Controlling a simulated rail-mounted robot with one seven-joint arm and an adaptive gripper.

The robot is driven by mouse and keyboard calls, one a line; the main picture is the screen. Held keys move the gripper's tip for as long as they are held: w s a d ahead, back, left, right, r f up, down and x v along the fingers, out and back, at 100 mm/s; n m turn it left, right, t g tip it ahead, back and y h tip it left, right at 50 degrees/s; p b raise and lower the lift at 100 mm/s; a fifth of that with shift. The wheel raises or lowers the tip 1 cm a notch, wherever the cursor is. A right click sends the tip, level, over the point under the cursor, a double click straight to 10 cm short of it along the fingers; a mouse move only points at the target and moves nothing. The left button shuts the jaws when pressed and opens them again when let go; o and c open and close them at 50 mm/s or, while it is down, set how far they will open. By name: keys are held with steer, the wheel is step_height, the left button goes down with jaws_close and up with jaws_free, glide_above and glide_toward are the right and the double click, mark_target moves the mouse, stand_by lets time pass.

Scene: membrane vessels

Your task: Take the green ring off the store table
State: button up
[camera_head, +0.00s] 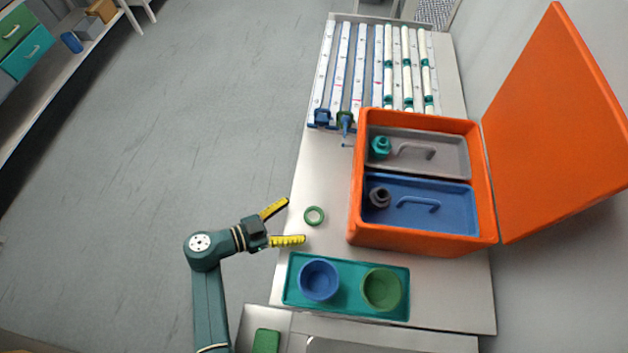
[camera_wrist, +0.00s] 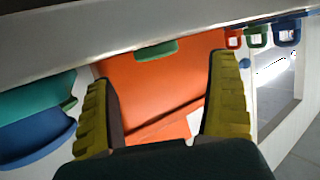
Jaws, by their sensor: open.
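The ring appears just beyond the fingertips. I cannot tell the exact height gap.
A teal tray (camera_head: 345,312) with a blue bowl (camera_head: 318,280) and a green bowl (camera_head: 381,290) stands close below the ring. The open orange box (camera_head: 420,245) stands to its right. White tubes (camera_head: 400,70) lie at the far end. Floor left of the table is clear.

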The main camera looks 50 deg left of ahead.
mark_target(320, 213)
steer(key=x, duration=0.5)
steer(key=shift+w+d, duration=0.15)
steer(key=shift+d, duration=0.15)
steer(key=c, duration=1)
